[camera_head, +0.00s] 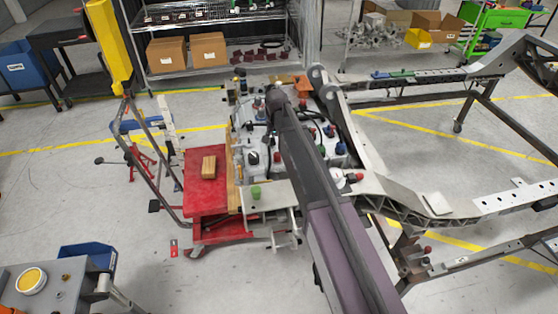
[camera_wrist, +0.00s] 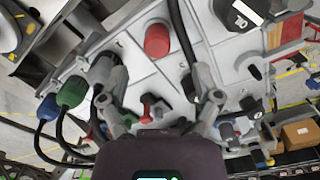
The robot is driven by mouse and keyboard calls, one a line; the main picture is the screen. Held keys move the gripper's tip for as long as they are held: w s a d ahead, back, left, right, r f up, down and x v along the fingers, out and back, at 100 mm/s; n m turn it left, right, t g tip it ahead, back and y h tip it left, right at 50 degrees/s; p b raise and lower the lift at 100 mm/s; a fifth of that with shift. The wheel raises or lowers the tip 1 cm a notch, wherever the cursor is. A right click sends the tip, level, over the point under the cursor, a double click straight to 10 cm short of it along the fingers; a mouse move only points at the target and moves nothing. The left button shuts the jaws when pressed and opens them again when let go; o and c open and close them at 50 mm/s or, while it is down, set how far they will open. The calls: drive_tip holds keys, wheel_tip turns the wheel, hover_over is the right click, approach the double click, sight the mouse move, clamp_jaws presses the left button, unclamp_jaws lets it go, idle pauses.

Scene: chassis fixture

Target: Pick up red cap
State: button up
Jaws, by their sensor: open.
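In the wrist view a red cap (camera_wrist: 157,40), a short upright cylinder, stands on the light grey chassis block (camera_wrist: 130,62). My gripper (camera_wrist: 161,84) is open and empty, with one finger to the left and one to the right. The cap lies above and beyond the fingertips in the picture, apart from them. A smaller red part (camera_wrist: 147,110) shows between the fingers. In the head view my dark arm crosses over the chassis block (camera_head: 250,150) and hides much of it; I cannot make out the fingers there.
A green cap (camera_wrist: 72,91), a blue cap (camera_wrist: 48,107) and a black cap (camera_wrist: 238,12) stand around the red one, with black hoses between. In the head view a red cart (camera_head: 205,190) is left of the block and a metal frame (camera_head: 430,205) is on the right.

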sight(277, 153)
drive_tip(key=shift+f, duration=0.3)
drive_tip(key=shift+d+f+b, duration=0.15)
drive_tip(key=shift+f+b, duration=2.4)
drive_tip(key=shift+b, duration=0.15)
drive_tip(key=shift+c, duration=0.2)
drive_tip(key=c, duration=0.8)
